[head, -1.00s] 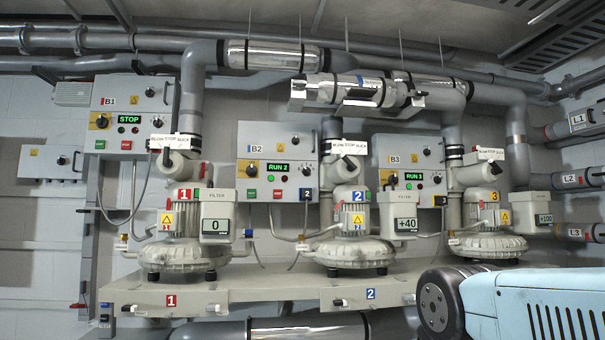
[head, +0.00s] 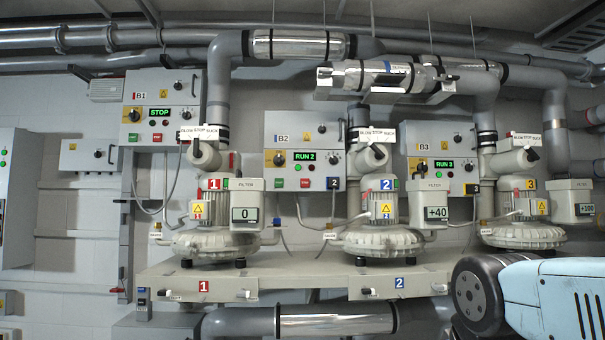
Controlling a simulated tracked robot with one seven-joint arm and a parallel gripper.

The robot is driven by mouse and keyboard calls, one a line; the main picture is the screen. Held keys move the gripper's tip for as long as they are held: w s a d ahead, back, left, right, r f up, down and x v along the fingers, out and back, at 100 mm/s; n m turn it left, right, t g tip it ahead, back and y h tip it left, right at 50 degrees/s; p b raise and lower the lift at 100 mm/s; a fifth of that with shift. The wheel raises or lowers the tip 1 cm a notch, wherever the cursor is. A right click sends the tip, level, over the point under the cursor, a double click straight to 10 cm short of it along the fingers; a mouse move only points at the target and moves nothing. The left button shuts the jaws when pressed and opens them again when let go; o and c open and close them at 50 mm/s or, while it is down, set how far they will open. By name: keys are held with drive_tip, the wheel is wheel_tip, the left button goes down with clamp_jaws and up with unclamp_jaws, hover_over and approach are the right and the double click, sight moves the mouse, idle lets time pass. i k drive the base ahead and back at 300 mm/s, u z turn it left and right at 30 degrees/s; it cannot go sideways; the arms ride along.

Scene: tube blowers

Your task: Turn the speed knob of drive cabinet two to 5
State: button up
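Drive cabinet B2 (head: 300,130), a grey-white box on the wall, stands near the middle of the head view. Its green display (head: 305,156) reads "RUN 2". A small dark knob (head: 333,159) with marks around it sits right of the display; its pointer setting is too small to read. A larger black rotary switch (head: 279,159) on a yellow plate sits left of the display. Part of my arm shows at the lower right, in front of the blowers, but my gripper is outside the picture.
Cabinets B1 (head: 162,115), showing "STOP", and B3 (head: 441,140), showing "RUN 3", flank B2. Blowers 1 (head: 213,240) and 2 (head: 384,238) stand on a grey bench (head: 290,270) below. A blow/stop/suck valve plate (head: 377,135) sits right of B2.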

sight(333, 160)
drive_tip(key=k, duration=0.6)
drive_tip(key=u, duration=0.3)
drive_tip(key=i, duration=0.6)
drive_tip(key=u, duration=0.65)
drive_tip(key=i, duration=1.15)
drive_tip(key=z, duration=0.4)
drive_tip(key=i, duration=0.9)
drive_tip(key=z, duration=0.5)
drive_tip(key=k, duration=0.9)
drive_tip(key=z, duration=0.15)
